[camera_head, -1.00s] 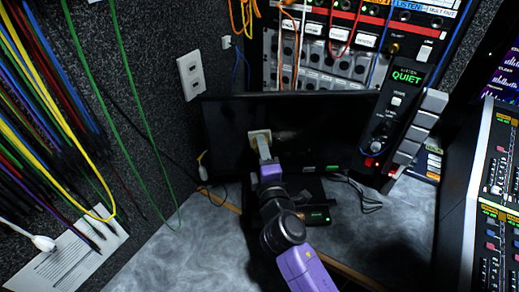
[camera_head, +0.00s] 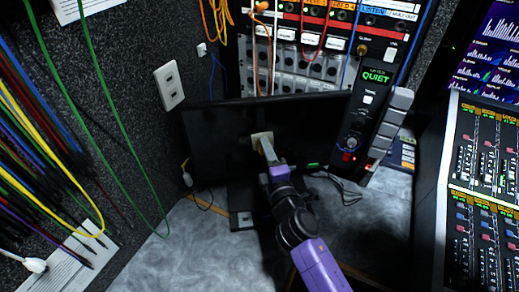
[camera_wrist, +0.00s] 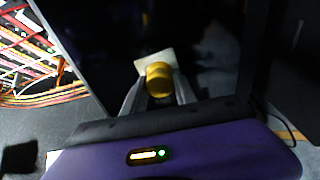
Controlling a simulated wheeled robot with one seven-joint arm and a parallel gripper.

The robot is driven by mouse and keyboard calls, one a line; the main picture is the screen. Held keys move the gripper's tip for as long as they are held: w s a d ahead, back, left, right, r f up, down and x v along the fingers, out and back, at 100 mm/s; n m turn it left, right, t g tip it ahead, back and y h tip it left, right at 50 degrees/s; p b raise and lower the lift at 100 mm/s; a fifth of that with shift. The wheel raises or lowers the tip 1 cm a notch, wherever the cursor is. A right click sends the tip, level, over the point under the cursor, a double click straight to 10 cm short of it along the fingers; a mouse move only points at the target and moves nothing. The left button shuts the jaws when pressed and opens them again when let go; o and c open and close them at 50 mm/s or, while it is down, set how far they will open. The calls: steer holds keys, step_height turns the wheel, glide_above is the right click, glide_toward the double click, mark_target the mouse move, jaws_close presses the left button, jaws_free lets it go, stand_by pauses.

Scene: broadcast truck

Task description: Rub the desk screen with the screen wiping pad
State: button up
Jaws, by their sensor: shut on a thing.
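The desk screen (camera_head: 217,150) is a dark, wide panel standing on the grey desk at the back. It also fills much of the wrist view (camera_wrist: 215,70). The screen wiping pad (camera_head: 260,139) is a small cream-coloured block in front of the screen. In the wrist view the pad (camera_wrist: 144,64) shows a pale flat plate behind a yellow round grip (camera_wrist: 158,80). My gripper (camera_wrist: 157,90) has its two grey fingers on either side of the yellow grip, shut on it. The pad's face is turned to the screen; I cannot tell for certain whether they touch. Whitish smears show on the screen beside the pad.
A black panel with a green QUIET display (camera_head: 376,78) stands just right of the screen. A mixing console (camera_head: 490,180) is at the far right. Coloured cables (camera_head: 30,150) hang at the left. A cable (camera_head: 345,190) lies on the desk (camera_head: 185,250).

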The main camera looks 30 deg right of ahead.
mark_target(273, 139)
steer(key=shift+s+d+r+p, duration=0.1)
steer(key=shift+s+d+p, duration=0.25)
steer(key=shift+d, duration=0.3)
steer(key=shift+s+d+p, duration=0.1)
steer(key=shift+d+p, duration=0.35)
steer(key=shift+d, duration=0.15)
steer(key=shift+s+d+p, duration=0.15)
steer(key=shift+d+p, duration=0.15)
steer(key=shift+d, duration=0.3)
steer(key=shift+w+a+f+b, duration=0.1)
steer(key=shift+w+a+b, duration=0.2)
steer(key=shift+a+b, duration=0.4)
steer(key=shift+w+a+f+b, duration=0.1)
steer(key=shift+w+a+b, duration=0.15)
steer(key=shift+a+b, duration=0.5)
steer(key=shift+w+a+f+b, duration=0.1)
steer(key=shift+w+a+b, duration=0.25)
steer(key=shift+a, duration=0.65)
steer(key=shift+w+a+r+b, duration=0.2)
steer(key=shift+a+b, duration=0.15)
steer(key=shift+a, duration=0.2)
steer(key=shift+w+a+r+b, duration=0.1)
steer(key=shift+w+a+b, duration=0.15)
steer(key=shift+a, duration=0.25)
steer(key=shift+w+a+f+b, duration=0.1)
steer(key=shift+w+a+b, duration=0.15)
steer(key=shift+a+b, duration=0.45)
steer(key=shift+w+a+b, duration=0.2)
steer(key=shift+a+b, duration=0.2)
steer(key=shift+a, duration=0.55)
